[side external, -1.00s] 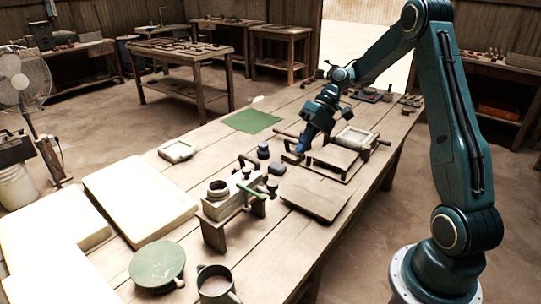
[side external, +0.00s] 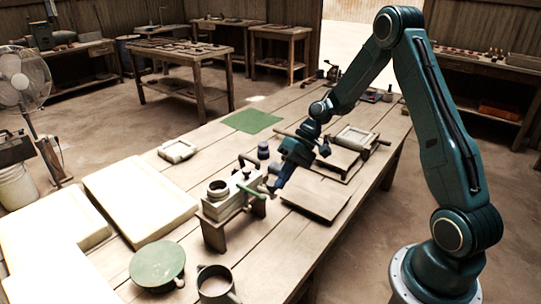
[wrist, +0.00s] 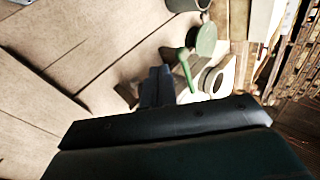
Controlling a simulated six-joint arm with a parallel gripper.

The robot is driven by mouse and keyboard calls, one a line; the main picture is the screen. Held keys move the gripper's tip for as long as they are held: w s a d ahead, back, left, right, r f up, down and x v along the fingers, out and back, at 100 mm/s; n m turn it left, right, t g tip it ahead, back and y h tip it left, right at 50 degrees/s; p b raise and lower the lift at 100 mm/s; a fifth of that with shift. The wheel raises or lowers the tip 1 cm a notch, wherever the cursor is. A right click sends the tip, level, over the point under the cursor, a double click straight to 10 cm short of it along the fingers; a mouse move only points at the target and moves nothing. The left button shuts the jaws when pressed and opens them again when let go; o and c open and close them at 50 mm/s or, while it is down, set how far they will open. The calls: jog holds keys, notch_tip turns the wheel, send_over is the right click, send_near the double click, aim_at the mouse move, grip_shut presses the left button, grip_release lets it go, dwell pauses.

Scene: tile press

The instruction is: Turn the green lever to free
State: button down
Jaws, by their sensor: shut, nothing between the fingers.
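The green lever (side external: 251,189) sticks out from the side of the pale box-shaped press (side external: 220,208), which stands on a small wooden stand on the table. The lever also shows in the wrist view (wrist: 186,69) as a green bar with a rounded end. My gripper (side external: 270,188) is shut and empty. Its tip is close to the right end of the lever; I cannot tell whether they touch. In the wrist view the closed fingertips (wrist: 156,72) lie just left of the lever. Part of the press is hidden behind my gripper there.
A flat board (side external: 315,200) lies right of the press. A dark blue pot (side external: 263,149) is behind, and pale slabs (side external: 140,195) lie to the left.

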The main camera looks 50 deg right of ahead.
aim_at(266, 197)
jog(key=shift+w+a+f, duration=0.15)
jog(key=shift+a, duration=0.65)
jog(key=shift+w+a+f, duration=0.1)
jog(key=shift+w+a, duration=0.05)
jog(key=shift+a, duration=0.6)
jog(key=shift+s+a+m+t, duration=0.2)
jog(key=shift+a+m+t, duration=0.3)
jog(key=shift+m, duration=0.3)
jog(key=shift+s+a+m+t+h, duration=0.15)
jog(key=shift+a+m+t+h, duration=0.25)
jog(key=shift+m, duration=0.3)
jog(key=w+a+m+t+h, duration=0.1)
jog(key=w+a+m+t, duration=0.1)
jog(key=a, duration=0.6)
jog(key=shift+w+a+m+t+h, duration=0.35)
jog(key=shift+w+m, duration=0.5)
jog(key=shift+m, duration=0.45)
